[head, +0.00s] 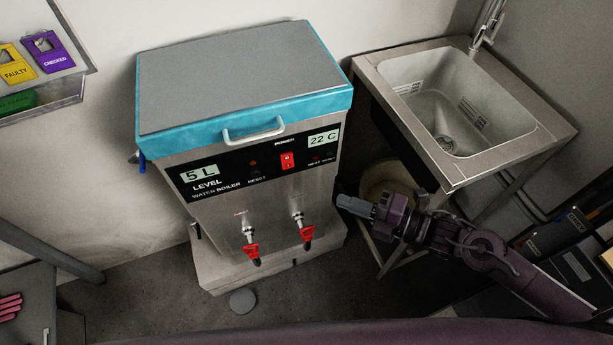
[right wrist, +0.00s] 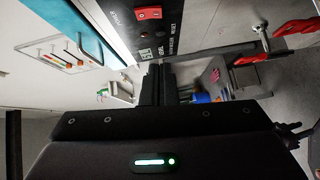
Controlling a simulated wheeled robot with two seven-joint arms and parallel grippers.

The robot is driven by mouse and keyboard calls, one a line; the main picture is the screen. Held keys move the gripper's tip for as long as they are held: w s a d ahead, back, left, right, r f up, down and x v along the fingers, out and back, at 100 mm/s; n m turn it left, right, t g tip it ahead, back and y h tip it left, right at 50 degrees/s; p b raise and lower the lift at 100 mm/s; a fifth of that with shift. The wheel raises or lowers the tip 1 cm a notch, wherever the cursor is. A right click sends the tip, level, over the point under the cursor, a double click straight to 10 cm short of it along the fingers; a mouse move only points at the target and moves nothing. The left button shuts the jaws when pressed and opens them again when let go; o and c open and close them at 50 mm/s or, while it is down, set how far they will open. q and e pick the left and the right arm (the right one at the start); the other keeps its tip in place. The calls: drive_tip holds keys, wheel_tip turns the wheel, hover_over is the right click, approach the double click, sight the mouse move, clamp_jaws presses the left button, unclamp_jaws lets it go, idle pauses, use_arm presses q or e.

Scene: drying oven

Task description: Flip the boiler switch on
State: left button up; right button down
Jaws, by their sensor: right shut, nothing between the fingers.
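The water boiler (head: 262,205) is a steel box with a blue-rimmed grey lid and a black front panel. Its red power switch (head: 287,160) sits on that panel, left of the 22 C display. The switch also shows near the top of the right wrist view (right wrist: 148,13). My right gripper (head: 347,203) is shut and empty, to the right of the boiler's front and lower in the picture than the switch. Its fingers (right wrist: 161,85) show together in the right wrist view, apart from the switch. My left gripper is not in view.
Two red-handled taps (head: 252,249) stick out below the panel. A steel sink (head: 455,165) stands to the right of the boiler, close to my right arm. A wall rack (head: 60,95) with coloured tags hangs at the upper left. A dark cabinet (head: 25,295) stands lower left.

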drive_tip(key=shift+w+a, duration=0.1)
approach(284, 168)
drive_tip(key=s+a, duration=0.1)
drive_tip(key=a, duration=0.2)
drive_tip(key=w, duration=0.1)
drive_tip(key=w+a, duration=0.1)
drive_tip(key=w+a+p, duration=0.1)
drive_tip(key=w, duration=0.1)
drive_tip(key=shift+f, duration=0.25)
